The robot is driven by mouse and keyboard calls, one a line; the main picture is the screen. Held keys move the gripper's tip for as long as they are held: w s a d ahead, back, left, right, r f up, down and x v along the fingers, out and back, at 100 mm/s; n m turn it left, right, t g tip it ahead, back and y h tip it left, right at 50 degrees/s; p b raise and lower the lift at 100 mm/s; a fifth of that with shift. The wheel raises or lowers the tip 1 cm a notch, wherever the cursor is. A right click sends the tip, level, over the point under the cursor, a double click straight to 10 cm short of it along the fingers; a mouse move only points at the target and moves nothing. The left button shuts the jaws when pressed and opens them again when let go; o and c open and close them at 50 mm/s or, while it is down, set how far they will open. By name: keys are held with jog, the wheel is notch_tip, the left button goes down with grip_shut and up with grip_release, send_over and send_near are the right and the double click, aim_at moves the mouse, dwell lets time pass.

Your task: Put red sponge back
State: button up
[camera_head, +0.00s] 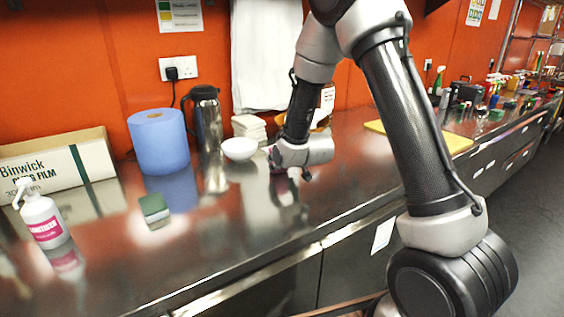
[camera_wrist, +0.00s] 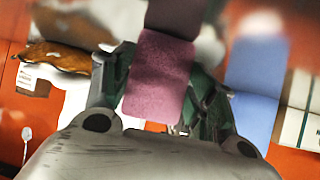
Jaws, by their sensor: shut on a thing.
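The red sponge (camera_wrist: 160,72) shows in the wrist view as a purplish-red block between the fingers of my gripper (camera_wrist: 157,92). The gripper is shut on it. In the head view my gripper (camera_head: 289,171) points down low over the steel counter (camera_head: 345,165), just right of a white bowl. The sponge is mostly hidden there by the gripper. I cannot tell whether its underside touches the counter. A green sponge (camera_head: 154,206) lies on the counter at the left.
The white bowl (camera_head: 239,149), folded white cloths (camera_head: 249,127), a steel flask (camera_head: 207,120) and a blue paper roll (camera_head: 159,142) line the back. A sanitizer bottle (camera_head: 43,216) stands at the left. A yellow board (camera_head: 452,141) lies at the right. The counter's front middle is clear.

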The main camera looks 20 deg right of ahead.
jog(key=shift+f, duration=0.15)
jog(key=o, duration=0.9)
